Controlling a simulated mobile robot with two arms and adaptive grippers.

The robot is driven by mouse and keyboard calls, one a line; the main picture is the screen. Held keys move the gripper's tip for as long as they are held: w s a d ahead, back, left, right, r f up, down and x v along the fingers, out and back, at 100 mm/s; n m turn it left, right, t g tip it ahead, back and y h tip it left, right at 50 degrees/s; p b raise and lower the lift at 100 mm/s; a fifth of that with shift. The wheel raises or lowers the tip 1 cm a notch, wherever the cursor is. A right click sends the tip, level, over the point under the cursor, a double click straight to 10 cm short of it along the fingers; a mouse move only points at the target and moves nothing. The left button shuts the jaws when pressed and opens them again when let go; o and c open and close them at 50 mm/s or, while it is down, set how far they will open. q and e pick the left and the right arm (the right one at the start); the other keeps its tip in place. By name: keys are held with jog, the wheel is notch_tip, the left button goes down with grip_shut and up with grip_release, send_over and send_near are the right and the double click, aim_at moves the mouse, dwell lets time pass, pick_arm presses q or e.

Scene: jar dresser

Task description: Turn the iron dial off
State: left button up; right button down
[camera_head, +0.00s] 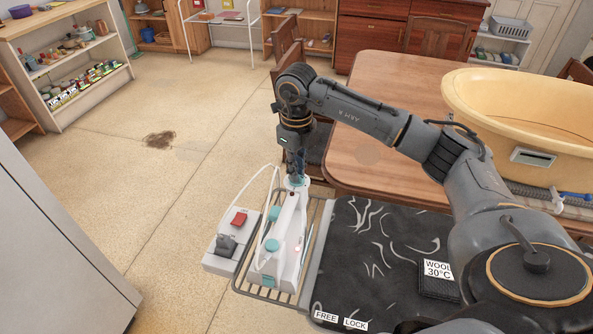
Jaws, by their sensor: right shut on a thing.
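The white iron (285,240) with teal parts lies on the wire rack (262,294) at the left end of the ironing board. My right gripper (296,176) points straight down at the iron's far end. It is shut on a small round part there, which looks like the iron dial; the fingers hide most of it, so its setting cannot be read. A light grey base unit (222,262) with a red switch (239,218) and a dark knob (226,245) stands left of the iron. My left gripper is not in view.
A white hose (247,182) arches between base unit and iron. The dark ironing board (365,262) carries FREE and LOCK labels. A wooden table (390,85) with a yellow tub (530,100) stands behind right. Open floor lies left.

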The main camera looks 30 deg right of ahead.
jog(key=m, duration=0.6)
jog(key=shift+m+b, duration=0.3)
jog(key=shift+b, duration=0.05)
jog(key=m, duration=0.6)
jog(key=shift+d+m, duration=0.1)
jog(key=shift+m, duration=0.2)
jog(key=c, duration=1.4)
grip_release()
jog(key=shift+r, duration=0.1)
notch_tip(320, 180, up, 12)
jog(key=shift+f, duration=0.1)
